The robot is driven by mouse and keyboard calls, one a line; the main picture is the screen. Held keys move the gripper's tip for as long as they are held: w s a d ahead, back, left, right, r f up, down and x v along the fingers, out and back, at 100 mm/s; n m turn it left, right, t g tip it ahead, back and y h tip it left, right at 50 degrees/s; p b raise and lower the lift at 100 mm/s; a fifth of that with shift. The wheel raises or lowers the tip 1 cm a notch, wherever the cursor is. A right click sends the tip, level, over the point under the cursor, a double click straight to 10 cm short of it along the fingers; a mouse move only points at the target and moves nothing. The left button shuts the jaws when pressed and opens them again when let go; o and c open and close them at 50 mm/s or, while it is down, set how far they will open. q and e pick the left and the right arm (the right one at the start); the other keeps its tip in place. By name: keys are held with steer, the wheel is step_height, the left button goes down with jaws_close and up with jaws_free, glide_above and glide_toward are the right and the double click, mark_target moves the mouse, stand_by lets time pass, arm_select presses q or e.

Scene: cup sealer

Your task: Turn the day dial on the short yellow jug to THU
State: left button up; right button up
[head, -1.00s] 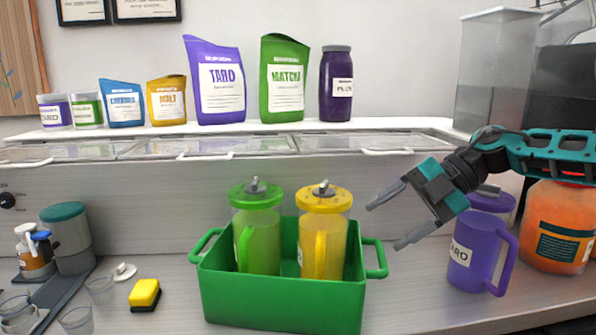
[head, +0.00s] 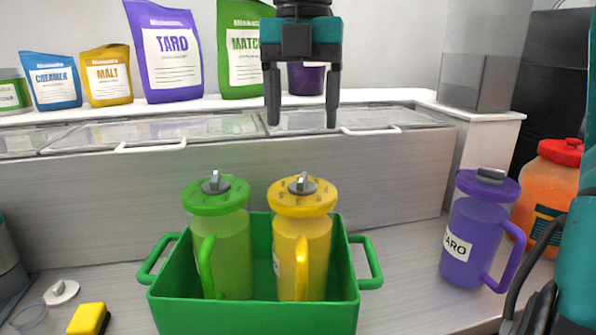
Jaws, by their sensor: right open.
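The short yellow jug (head: 303,245) stands upright in the right half of a green bin (head: 255,318). Its yellow lid carries the day dial (head: 302,184), a grey pointer knob with small marks around it, too small to read. My right gripper (head: 302,120) hangs above and behind the jug, fingers pointing down, open and empty, clear of the dial. My left gripper is not in view.
A green jug (head: 233,250) with a similar dial stands just left of the yellow one. A purple taro jug (head: 472,235) and an orange container (head: 548,195) stand at the right. Bags (head: 166,55) line the shelf behind. A yellow sponge (head: 88,319) lies at front left.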

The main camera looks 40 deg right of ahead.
mark_target(301, 179)
step_height(301, 179, down, 9)
steer(key=shift+w+f+b, duration=0.1)
steer(key=shift+f+b, duration=0.05)
steer(key=shift+b, duration=0.25)
steer(key=shift+c, duration=0.4)
steer(key=c, duration=0.9)
steer(key=shift+c, duration=0.2)
